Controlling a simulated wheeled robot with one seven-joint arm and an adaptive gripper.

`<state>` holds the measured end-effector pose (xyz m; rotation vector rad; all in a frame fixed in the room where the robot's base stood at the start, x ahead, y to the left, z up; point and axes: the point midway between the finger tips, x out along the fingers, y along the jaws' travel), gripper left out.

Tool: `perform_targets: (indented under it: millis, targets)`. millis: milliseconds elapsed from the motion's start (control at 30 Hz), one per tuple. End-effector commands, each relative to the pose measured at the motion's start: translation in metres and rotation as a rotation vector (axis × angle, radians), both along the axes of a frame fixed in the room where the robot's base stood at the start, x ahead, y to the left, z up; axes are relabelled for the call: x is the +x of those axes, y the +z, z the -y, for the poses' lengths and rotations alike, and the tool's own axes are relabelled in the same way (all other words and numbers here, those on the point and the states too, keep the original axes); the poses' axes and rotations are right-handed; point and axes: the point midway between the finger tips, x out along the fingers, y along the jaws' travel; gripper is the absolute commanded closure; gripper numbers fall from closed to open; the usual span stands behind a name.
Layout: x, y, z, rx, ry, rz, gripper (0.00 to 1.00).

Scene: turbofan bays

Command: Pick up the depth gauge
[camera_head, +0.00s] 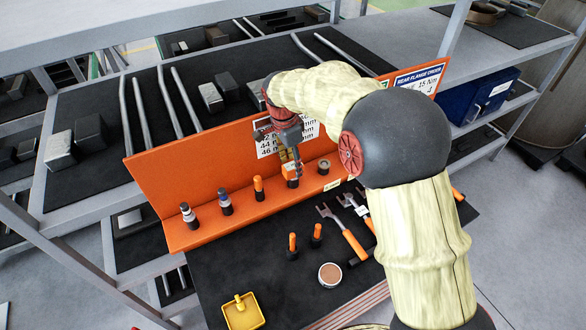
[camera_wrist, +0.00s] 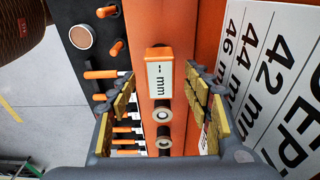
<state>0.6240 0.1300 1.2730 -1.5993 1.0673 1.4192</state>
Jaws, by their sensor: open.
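The depth gauge appears to be the small orange block with a white "-- mm" display, seen in the wrist view (camera_wrist: 159,72) between my fingers and beyond their tips. In the head view the depth gauge (camera_head: 291,171) stands on the orange ledge, partly covered by my gripper (camera_head: 289,156). My gripper, also in the wrist view (camera_wrist: 162,92), is open and points down at the gauge, one finger on each side of it. Whether the fingers touch it cannot be told.
An orange backboard (camera_head: 190,175) with white millimetre labels rises behind the ledge. Several small tools, including an orange-topped one (camera_head: 258,188), stand along the ledge. A round tin (camera_head: 330,274), a yellow tray (camera_head: 242,312) and orange-handled tools (camera_head: 354,244) lie on the black mat in front.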

Motion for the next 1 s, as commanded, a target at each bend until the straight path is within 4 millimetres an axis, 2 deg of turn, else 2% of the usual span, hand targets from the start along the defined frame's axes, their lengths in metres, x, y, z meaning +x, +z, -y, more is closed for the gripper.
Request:
perform_targets:
  millis: [200,433,1000]
  targets:
    - [0.001,-0.019,0.002,0.0,0.0,0.001,0.5]
    - [0.001,-0.02,0.003,0.001,0.0,0.002,0.5]
    - [0.001,-0.02,0.003,0.001,0.001,0.002,0.82]
